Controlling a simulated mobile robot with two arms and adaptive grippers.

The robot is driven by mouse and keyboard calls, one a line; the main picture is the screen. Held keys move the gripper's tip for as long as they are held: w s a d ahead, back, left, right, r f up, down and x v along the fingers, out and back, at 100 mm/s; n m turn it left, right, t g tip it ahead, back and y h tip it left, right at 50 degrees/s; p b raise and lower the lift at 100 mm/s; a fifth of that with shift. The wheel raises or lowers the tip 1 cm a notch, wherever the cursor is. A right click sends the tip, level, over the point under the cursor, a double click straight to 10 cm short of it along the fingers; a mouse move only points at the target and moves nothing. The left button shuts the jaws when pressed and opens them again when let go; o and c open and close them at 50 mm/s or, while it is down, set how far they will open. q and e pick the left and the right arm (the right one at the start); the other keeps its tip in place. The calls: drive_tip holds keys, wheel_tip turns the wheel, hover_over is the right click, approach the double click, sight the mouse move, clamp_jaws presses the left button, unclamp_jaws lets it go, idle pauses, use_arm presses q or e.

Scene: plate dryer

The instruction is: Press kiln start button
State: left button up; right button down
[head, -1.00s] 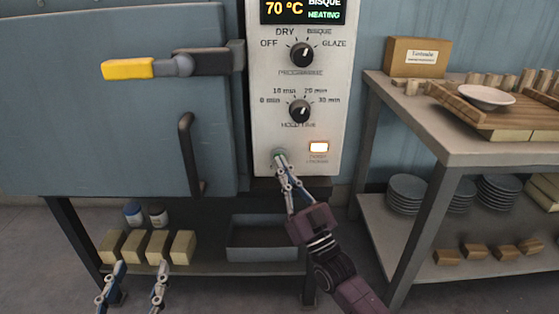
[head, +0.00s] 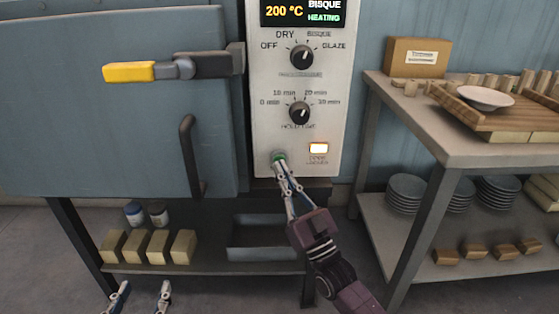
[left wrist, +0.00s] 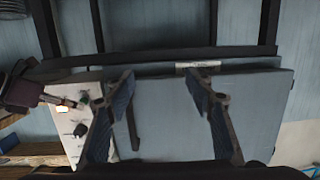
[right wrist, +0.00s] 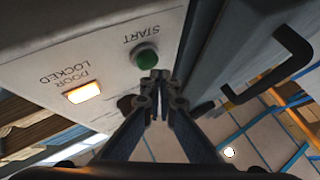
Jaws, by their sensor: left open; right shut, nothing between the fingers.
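The green start button (head: 279,158) sits low on the white kiln control panel (head: 265,128). In the right wrist view the green button (right wrist: 147,59) shows under the word START. My right gripper (head: 281,165) is shut and empty, its tips just below the button in the head view. In the right wrist view its tips (right wrist: 155,76) are close to the button's edge; I cannot tell whether they touch. The display (head: 303,12) reads 200 °C, BISQUE, HEATING. The door locked lamp (head: 318,148) glows. My left gripper (head: 142,292) is open and empty at the bottom of the head view.
The kiln door (head: 90,130) is shut, with a yellow-ended latch lever (head: 130,72) and a dark handle (head: 188,155). A shelf table (head: 450,140) with a plate and wooden boards stands at the right. Blocks and jars sit below the kiln.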

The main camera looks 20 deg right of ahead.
use_arm(q)
drive_tip(key=shift+s+a+f+g, duration=0.15)
drive_tip(key=shift+f+g, duration=0.1)
drive_tip(key=shift+f, duration=0.2)
drive_tip(key=shift+s+d+f+g, duration=0.15)
drive_tip(key=shift+f+g, duration=0.1)
drive_tip(key=shift+f, duration=0.2)
use_arm(e)
drive_tip(key=shift+s+a, duration=0.1)
drive_tip(key=shift+s, duration=0.1)
use_arm(q)
drive_tip(key=shift+a, duration=0.1)
use_arm(e)
drive_tip(key=shift+s, duration=0.1)
use_arm(q)
drive_tip(key=s+a+f+g+y+p, duration=0.2)
drive_tip(key=s+f+g, duration=0.4)
drive_tip(key=s+f, duration=0.3)
wheel_tip(320, 180, down, 2)
drive_tip(key=shift+s+a+g+p, duration=0.2)
drive_tip(key=shift+a+g+p, duration=0.2)
drive_tip(key=shift+a, duration=0.5)
use_arm(e)
drive_tip(key=s, duration=0.2)
drive_tip(key=s+a, duration=0.1)
drive_tip(key=s, duration=0.1)
drive_tip(key=shift+s+a, duration=0.2)
drive_tip(key=shift+s, duration=0.15)
